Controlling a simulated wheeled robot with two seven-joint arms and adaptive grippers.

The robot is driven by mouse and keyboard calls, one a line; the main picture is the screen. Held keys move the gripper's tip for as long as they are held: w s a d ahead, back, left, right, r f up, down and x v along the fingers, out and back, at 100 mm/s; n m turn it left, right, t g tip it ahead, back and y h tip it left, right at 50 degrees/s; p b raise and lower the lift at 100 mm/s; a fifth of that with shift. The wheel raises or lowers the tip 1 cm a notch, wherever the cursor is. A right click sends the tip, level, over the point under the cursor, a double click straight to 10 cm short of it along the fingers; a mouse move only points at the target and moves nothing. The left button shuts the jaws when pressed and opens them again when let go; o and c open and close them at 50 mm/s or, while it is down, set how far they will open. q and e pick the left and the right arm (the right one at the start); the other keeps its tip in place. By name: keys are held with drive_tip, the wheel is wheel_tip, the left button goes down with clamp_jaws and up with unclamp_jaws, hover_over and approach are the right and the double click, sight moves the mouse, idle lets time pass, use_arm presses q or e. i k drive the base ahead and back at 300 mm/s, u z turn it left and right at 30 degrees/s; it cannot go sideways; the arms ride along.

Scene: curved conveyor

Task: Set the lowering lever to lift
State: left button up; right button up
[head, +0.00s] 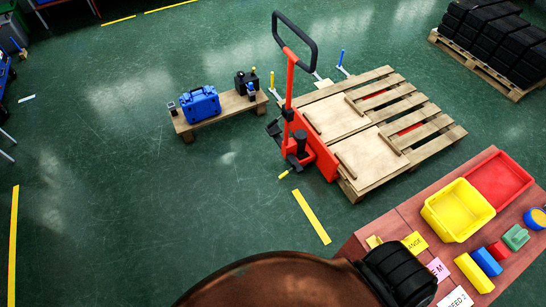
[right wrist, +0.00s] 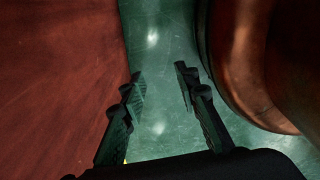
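A red pallet jack (head: 318,157) stands in the middle of the head view, its forks under a wooden pallet (head: 424,151). Its red tiller (head: 290,82) rises upright to a black loop handle (head: 313,53). A small yellow-tipped part (head: 283,174) sticks out low at the jack's base. I cannot make out the lowering lever or its setting. In the right wrist view my right gripper (right wrist: 160,82) is open and empty, its two black fingers apart above the green floor, away from the jack. My left gripper is not in view.
A reddish table (head: 373,236) with a yellow bin (head: 457,211), a red tray (head: 499,180) and several blocks stands at lower right. A low wooden bench (head: 223,108) holds a blue case (head: 201,104). Another loaded pallet (head: 484,66) is at upper right.

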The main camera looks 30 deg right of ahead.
sight(284, 175)
drive_tip(key=i, duration=0.55)
drive_tip(key=z, duration=1.75)
drive_tip(key=i, duration=0.4)
drive_tip(key=z, duration=0.6)
